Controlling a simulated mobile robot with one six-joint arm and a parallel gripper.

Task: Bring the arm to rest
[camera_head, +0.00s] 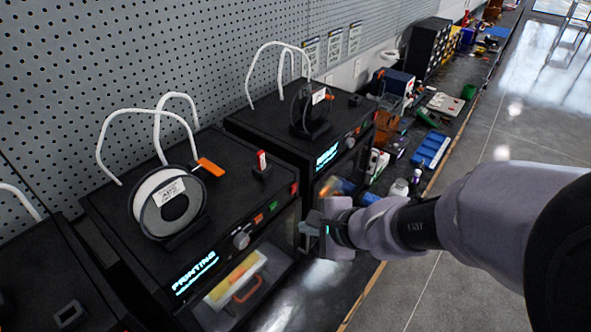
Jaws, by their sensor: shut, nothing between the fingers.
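My arm (465,215) enters from the right edge and reaches left across the picture, over the bench front. My gripper (309,226) is at its end, shut and empty, in front of the gap between two black 3D printers. The near printer (110,200) carries a white filament spool (159,203) on top and shows a lit "PRINTING" display. The second printer (262,122) stands behind it, with a dark spool (311,108) on top. I cannot tell whether the gripper touches the printer front.
A cluttered bench (399,162) with blue bins (430,150), bottles and a dark drawer cabinet (425,50) runs away to the upper right. A pegboard wall (130,55) stands behind the printers. The grey floor (535,115) on the right is open.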

